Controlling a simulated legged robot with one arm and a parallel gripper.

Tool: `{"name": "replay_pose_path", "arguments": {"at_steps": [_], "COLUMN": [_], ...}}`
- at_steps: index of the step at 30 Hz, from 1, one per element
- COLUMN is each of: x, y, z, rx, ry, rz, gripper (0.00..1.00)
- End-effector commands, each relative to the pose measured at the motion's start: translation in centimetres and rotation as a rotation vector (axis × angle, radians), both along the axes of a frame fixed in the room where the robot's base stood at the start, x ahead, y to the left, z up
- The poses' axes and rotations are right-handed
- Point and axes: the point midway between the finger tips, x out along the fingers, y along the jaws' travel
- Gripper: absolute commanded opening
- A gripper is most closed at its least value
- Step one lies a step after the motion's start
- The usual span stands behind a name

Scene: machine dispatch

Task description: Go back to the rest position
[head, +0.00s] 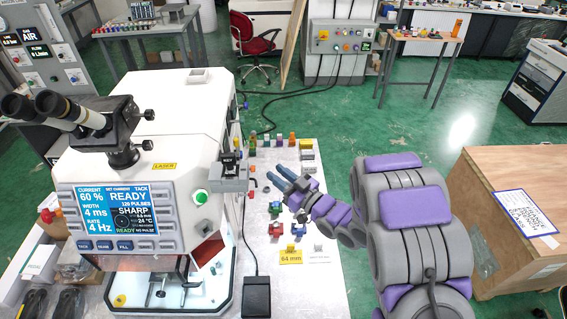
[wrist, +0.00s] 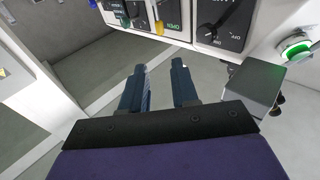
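My gripper (head: 279,177) is at the end of my purple and grey arm, which reaches in from the right in the head view. It is above the light work table (head: 318,278), just right of the white laser machine (head: 165,105). In the wrist view my gripper (wrist: 163,88) shows two blue-grey fingers standing apart with nothing between them. A machine panel with levers and a dark dial (wrist: 222,22) lies beyond the fingertips. No rest position is marked in view.
Small coloured parts (head: 275,228) stand on the table below and around my gripper. A black pedal (head: 256,297) lies at the front of the table. A wooden crate (head: 505,205) stands at right. Green floor (head: 330,120) is open behind.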

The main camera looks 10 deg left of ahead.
Motion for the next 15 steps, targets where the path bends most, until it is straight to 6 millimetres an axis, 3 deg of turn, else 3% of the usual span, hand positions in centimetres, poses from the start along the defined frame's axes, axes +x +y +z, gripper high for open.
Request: {"name": "replay_pose_path", "arguments": {"at_steps": [8, 11, 15], "x": [0.5, 1.7, 3.9], "y": [-0.4, -1.7, -5.4], "z": [-0.3, -0.9, -1.9], "rx": [-0.036, -0.123, -0.303], "ry": [0.004, 0.016, 0.061], "rz": [-0.021, -0.074, -0.210], "gripper": [0.29, 0.29, 0.29]}}
